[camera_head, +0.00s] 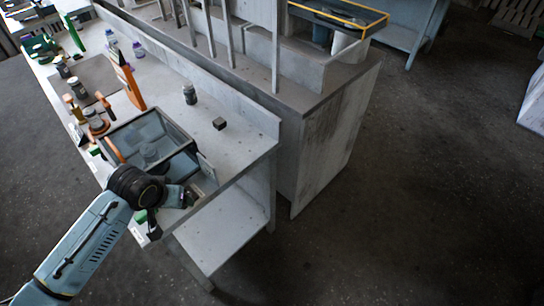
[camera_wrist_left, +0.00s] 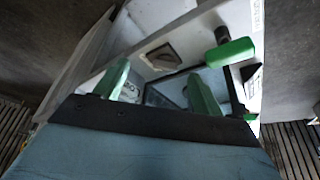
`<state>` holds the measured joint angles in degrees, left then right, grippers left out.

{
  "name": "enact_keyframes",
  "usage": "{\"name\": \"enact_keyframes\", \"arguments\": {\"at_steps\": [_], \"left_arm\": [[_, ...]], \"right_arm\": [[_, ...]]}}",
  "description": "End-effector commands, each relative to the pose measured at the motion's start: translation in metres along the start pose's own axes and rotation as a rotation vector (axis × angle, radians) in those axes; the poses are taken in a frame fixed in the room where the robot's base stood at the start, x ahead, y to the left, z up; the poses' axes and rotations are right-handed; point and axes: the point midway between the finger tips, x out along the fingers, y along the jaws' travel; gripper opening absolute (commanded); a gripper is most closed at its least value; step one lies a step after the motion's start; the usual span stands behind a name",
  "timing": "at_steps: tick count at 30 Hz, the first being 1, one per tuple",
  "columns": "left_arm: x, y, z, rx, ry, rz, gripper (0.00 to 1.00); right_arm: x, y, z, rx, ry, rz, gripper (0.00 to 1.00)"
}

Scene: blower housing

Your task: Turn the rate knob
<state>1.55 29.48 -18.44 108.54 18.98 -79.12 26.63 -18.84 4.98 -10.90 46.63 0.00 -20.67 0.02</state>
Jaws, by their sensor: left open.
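My left gripper (camera_head: 165,212) is at the near right corner of the bench, in front of the clear-walled housing box (camera_head: 178,133). In the left wrist view my left gripper (camera_wrist_left: 160,88) shows two green fingers spread apart with nothing between them. A pale panel with a dark diamond-shaped piece (camera_wrist_left: 162,56) lies beyond the fingers; I cannot tell whether this is the rate knob. A green handle-like piece (camera_wrist_left: 230,52) is just right of the right finger; I cannot tell whether they touch. In the head view my arm hides part of the box's near side.
The bench (camera_head: 235,150) holds a small dark block (camera_head: 219,123), a dark jar (camera_head: 190,93) and an orange upright piece (camera_head: 130,85). Several small bottles stand farther left. A taller counter (camera_head: 330,120) stands behind the bench. Bare floor lies to the right.

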Motion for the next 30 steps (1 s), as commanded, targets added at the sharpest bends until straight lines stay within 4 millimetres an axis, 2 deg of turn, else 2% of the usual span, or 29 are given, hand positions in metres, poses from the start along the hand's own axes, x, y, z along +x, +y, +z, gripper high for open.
{"name": "enact_keyframes", "arguments": {"at_steps": [1,3,7,11,14,24,30], "left_arm": [[-0.019,-0.005,-0.015,-0.01,0.003,-0.007,0.69],[-0.028,-0.01,-0.025,-0.025,0.006,-0.013,0.69],[-0.037,-0.015,-0.037,-0.044,0.008,-0.018,0.69],[-0.033,-0.017,-0.04,-0.051,0.008,-0.021,0.69],[-0.021,-0.017,-0.038,-0.052,0.006,-0.02,0.69],[0.043,-0.018,-0.039,-0.051,0.007,-0.021,0.69],[0.075,-0.019,-0.039,-0.05,0.008,-0.021,0.69]], "right_arm": [[-0.016,-0.001,0.01,-0.002,-0.01,-0.002,0.0],[-0.022,-0.002,0.021,-0.004,-0.016,-0.003,0.0],[-0.028,-0.002,0.034,-0.006,-0.02,-0.004,0.0],[-0.028,-0.002,0.039,-0.007,-0.022,-0.005,0.0],[-0.025,-0.003,0.039,-0.007,-0.022,-0.005,0.0],[-0.015,-0.003,0.041,-0.006,-0.023,-0.004,0.0],[-0.009,-0.003,0.041,-0.006,-0.023,-0.004,0.0]]}}
